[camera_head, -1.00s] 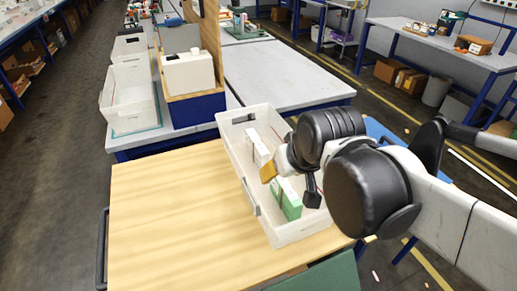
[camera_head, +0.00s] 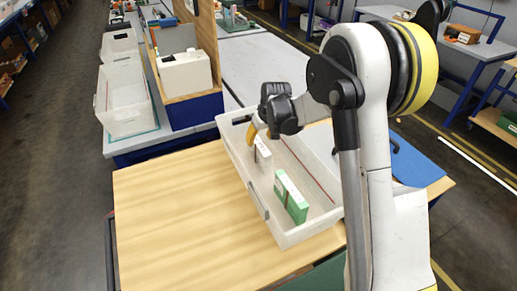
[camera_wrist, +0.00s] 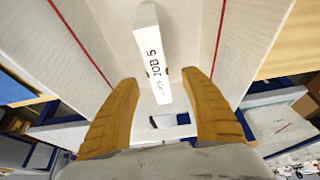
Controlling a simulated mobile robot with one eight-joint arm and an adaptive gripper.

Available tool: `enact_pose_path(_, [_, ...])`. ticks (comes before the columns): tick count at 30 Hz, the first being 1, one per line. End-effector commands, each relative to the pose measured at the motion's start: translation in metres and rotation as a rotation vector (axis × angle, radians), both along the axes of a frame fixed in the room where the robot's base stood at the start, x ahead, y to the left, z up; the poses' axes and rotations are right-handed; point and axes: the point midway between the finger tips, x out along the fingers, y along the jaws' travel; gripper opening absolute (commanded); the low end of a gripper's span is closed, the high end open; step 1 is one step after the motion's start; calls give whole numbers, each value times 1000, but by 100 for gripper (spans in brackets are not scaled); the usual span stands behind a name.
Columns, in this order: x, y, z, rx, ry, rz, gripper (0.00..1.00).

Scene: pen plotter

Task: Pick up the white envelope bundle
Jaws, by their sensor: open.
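The white envelope bundle (camera_head: 263,152) stands on its edge inside a white open bin (camera_head: 241,181), toward the bin's far end. In the wrist view the bundle (camera_wrist: 151,56) is a narrow white block with black lettering, lying ahead of and roughly between the two fingertips. My gripper (camera_head: 252,133) is at the far end of the bin, right by the bundle. In the wrist view my gripper (camera_wrist: 161,90) has its yellow-brown fingers spread, with a gap on both sides of the bundle's near end. I cannot tell how far above the bundle the fingertips are.
A green and white bundle (camera_head: 291,197) stands in the near part of the same bin. The bin sits on a wooden tabletop (camera_head: 170,215) that is clear on the left. A white box in a wooden stand (camera_head: 185,72) and other white bins (camera_head: 124,99) are behind.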

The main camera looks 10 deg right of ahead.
Motion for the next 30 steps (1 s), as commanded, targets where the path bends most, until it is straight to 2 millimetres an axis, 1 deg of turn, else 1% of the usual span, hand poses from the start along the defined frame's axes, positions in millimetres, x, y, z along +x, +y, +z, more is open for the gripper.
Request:
enact_pose_path(1, [4, 1, -11, 0, 0, 1, 54])
enact_pose_path(6, [14, 3, -37, 0, 0, 1, 54])
enact_pose_path(14, [21, 3, -54, 0, 0, 0, 54])
enact_pose_path(21, [36, 3, -88, 0, 0, 0, 54])
enact_pose_path(24, [39, 4, -94, 0, 0, 0, 54])
enact_pose_path(29, [39, 4, -92, 0, 0, 0, 54])
enact_pose_path(30, [39, 4, -92, 0, 0, 0, 53])
